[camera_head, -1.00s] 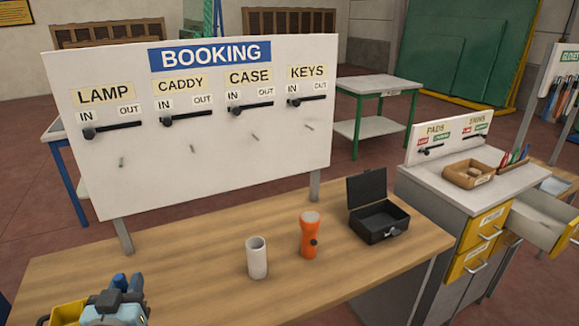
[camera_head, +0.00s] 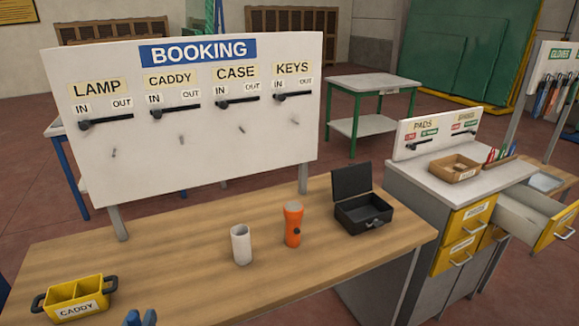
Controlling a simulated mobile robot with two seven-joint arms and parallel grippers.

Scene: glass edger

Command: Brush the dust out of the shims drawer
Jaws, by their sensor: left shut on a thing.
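An open drawer (camera_head: 533,214) with a yellow front juts out at the right side of the grey cabinet (camera_head: 400,200). It is below the SHIMS half of the small PADS and SHIMS board (camera_head: 437,133). Its inside looks pale; any dust is too small to make out. I cannot pick out a brush. Only the blue tips of my left gripper (camera_head: 141,318) show at the bottom edge, right of the yellow caddy (camera_head: 75,298) and far from the drawer. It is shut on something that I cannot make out. My right gripper is not in view.
The wooden table holds a white cup (camera_head: 241,245), an orange flashlight (camera_head: 293,225) and an open black case (camera_head: 362,208). The BOOKING board (camera_head: 200,130) stands behind. A cardboard box (camera_head: 455,168) sits on the cabinet. A green-legged table (camera_head: 372,85) is farther back.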

